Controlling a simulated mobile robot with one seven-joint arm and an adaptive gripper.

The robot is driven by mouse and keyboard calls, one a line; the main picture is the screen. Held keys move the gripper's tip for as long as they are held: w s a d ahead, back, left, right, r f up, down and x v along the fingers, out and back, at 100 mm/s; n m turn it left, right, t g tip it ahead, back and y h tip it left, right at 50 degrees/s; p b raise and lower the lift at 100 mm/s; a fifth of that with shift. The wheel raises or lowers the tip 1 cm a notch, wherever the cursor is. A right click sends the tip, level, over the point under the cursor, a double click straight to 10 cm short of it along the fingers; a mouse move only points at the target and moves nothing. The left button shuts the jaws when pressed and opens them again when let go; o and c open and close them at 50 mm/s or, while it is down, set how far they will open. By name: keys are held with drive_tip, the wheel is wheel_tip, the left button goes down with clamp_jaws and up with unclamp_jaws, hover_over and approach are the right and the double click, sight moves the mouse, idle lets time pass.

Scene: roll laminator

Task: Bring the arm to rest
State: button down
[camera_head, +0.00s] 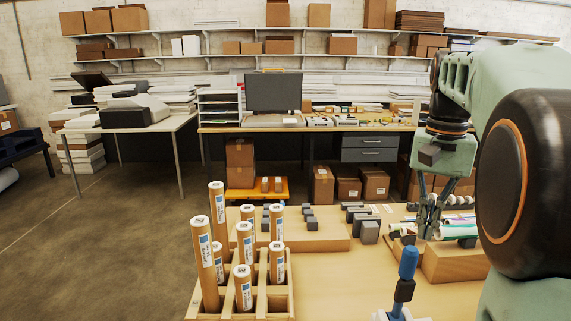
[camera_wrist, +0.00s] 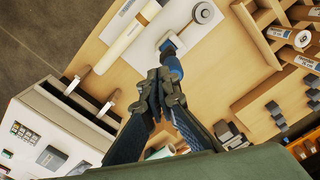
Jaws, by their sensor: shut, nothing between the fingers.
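My gripper (camera_head: 429,228) is shut and empty, pointing down at the right of the head view, above the wooden table (camera_head: 335,285). Its fingers come together in the middle of the wrist view (camera_wrist: 160,88). A blue-handled tool (camera_head: 407,263) stands upright near the table's front, left of and nearer than the gripper in the head view. A blue handle (camera_wrist: 171,62) also shows just beyond the fingertips in the wrist view; I cannot tell whether they touch. My arm hides part of the right side of the table.
A wooden rack (camera_head: 199,317) holds several upright cardboard tubes at the front left. Small dark blocks (camera_head: 368,232) stand behind. The wrist view shows a cream roll (camera_wrist: 128,36) and a white machine (camera_wrist: 45,135). Floor at left is clear.

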sight(415, 259)
wheel_tip(415, 259, down, 9)
drive_tip(key=b, duration=0.7)
drive_tip(key=shift+f, duration=0.2)
idle(0.9)
drive_tip(key=shift+w+r+p, duration=0.15)
drive_tip(key=shift+w+p, duration=0.55)
drive_tip(key=shift+p, duration=0.05)
drive_tip(key=shift+w+p, duration=0.75)
drive_tip(key=shift+w, duration=0.35)
drive_tip(key=shift+f, duration=0.3)
